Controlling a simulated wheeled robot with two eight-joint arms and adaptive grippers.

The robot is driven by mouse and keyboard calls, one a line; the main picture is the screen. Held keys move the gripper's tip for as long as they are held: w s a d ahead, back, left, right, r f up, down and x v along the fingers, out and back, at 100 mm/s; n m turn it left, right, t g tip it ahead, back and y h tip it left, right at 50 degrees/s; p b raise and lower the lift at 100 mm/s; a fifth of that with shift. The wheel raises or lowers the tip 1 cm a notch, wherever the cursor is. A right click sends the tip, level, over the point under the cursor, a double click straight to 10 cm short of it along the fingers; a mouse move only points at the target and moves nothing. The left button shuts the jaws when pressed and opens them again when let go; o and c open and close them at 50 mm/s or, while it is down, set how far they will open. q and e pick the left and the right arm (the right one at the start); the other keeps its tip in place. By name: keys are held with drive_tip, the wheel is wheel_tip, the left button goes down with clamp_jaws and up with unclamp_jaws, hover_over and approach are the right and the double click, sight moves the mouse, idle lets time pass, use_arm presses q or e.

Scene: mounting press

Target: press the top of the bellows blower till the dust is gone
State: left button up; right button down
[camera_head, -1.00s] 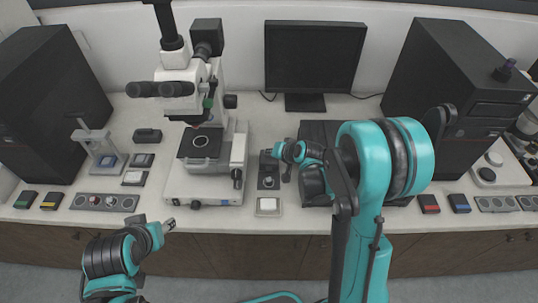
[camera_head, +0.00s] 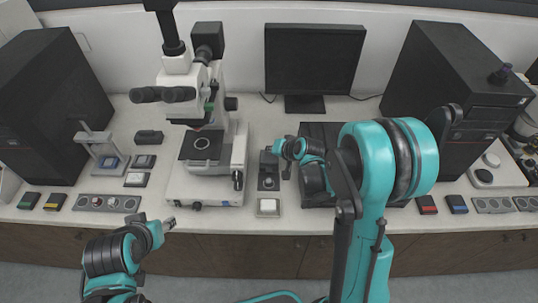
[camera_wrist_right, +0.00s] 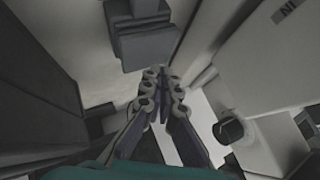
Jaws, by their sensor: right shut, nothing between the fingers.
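A small dark device (camera_head: 268,182), which I take for the bellows blower, stands on the bench between the microscope and a black case. It has a dark upright part at the back and a small round light part in front. My right gripper (camera_head: 277,149) is close above its back end. In the right wrist view the gripper (camera_wrist_right: 158,73) is shut and empty, its tips just by a dark stepped block (camera_wrist_right: 145,35). Contact cannot be told. My left gripper (camera_head: 170,223) hangs in front of the bench, away from everything. Dust is too small to make out.
The microscope (camera_head: 205,190) stands close on the left, the black case (camera_head: 313,135) close on the right.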

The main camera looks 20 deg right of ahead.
sight(270, 157)
drive_tip(key=shift+r+p, duration=1.85)
drive_tip(key=shift+r, duration=0.7)
drive_tip(key=shift+f, duration=0.1)
